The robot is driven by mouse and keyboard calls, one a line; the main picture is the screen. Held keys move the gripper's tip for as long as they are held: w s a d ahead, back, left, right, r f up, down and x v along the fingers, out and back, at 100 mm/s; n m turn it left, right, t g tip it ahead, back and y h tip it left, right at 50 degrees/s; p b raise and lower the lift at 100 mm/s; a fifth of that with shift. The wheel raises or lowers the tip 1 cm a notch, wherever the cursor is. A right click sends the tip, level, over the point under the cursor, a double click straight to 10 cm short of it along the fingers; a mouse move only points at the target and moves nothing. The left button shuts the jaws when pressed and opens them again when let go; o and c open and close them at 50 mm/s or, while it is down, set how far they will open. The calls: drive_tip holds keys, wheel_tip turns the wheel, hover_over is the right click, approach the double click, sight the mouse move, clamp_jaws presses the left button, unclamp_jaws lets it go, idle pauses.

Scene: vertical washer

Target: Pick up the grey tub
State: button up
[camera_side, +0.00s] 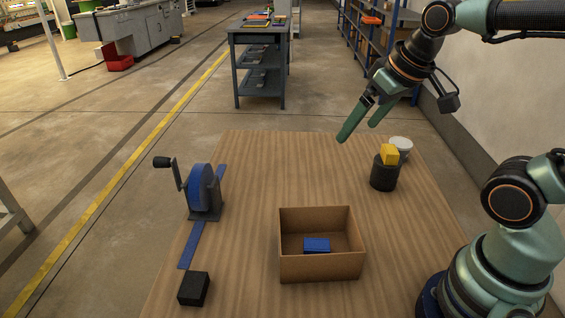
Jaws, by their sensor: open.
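The grey tub (402,143) is a small light grey round container near the right back edge of the wooden table. It is partly hidden behind the yellow block and the black cup. My gripper (358,130) is in the air to the left of the tub, above the back part of the table. Its two green fingers point down and to the left. They are apart, with nothing between them.
A black cup (384,176) with a yellow block (389,155) in its top stands just in front of the tub. An open cardboard box (320,268) holds a blue block (316,245). A blue-wheeled crank device (203,190) and a black block (193,289) are at left. The table's back middle is clear.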

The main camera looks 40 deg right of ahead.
drive_tip(key=w+d+r+m+g, duration=0.2)
drive_tip(key=w+d+m, duration=0.1)
drive_tip(key=w+d, duration=0.5)
drive_tip(key=m+g, duration=0.3)
drive_tip(key=m, duration=0.4)
hover_over(401, 142)
wheel_tip(401, 142, down, 13)
wheel_tip(401, 142, down, 12)
drive_tip(key=shift+f, duration=0.1)
drive_tip(key=c, duration=1)
drive_tip(key=shift+c, duration=0.2)
